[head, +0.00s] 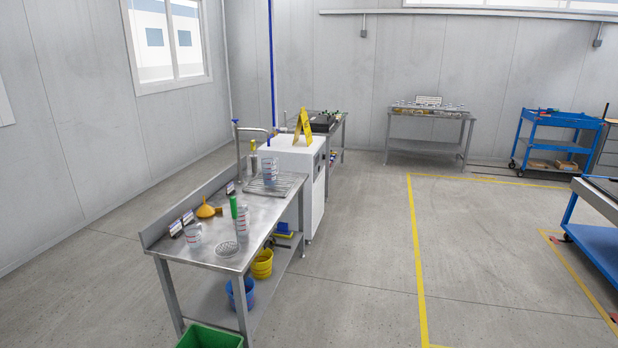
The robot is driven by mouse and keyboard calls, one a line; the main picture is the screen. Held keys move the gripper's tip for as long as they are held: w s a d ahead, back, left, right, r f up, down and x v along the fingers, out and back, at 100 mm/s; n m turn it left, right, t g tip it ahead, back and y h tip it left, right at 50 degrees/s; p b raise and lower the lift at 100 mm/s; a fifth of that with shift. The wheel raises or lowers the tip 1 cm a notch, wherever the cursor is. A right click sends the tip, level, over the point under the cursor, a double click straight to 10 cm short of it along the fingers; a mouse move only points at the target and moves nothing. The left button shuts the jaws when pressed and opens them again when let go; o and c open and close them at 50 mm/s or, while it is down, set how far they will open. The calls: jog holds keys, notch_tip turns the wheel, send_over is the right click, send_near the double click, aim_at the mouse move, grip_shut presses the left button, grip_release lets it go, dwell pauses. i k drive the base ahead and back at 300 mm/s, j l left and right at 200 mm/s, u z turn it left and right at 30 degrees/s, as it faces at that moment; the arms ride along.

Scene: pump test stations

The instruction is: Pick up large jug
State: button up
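Several clear measuring jugs with red markings are on the steel bench. One jug (193,236) stands at the front left of the bench top. Another jug (242,222) stands a little to its right, near the bench's middle. A further jug or stack of jugs (269,172) is on the drainer at the far end. They are small in view, and I cannot tell for sure which one is the large jug. My gripper is not in view.
The steel bench (205,258) also holds an orange funnel (207,211), a green-handled item (233,206) and a tap (237,150). Blue (241,292) and yellow (262,264) buckets sit below. A green bin (210,337) stands in front. Floor to the right is clear.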

aim_at(268, 164)
jog(key=i+z, duration=0.15)
jog(key=i, duration=1.85)
jog(key=i+u, duration=0.25)
jog(key=i, duration=0.25)
jog(key=i+l+u, duration=0.25)
jog(key=i, duration=0.25)
jog(key=i+l+u, duration=0.2)
jog(key=i, duration=0.25)
jog(key=i+l+u, duration=0.25)
jog(key=i, duration=0.25)
jog(key=i+l+u, duration=0.5)
jog(key=l, duration=0.15)
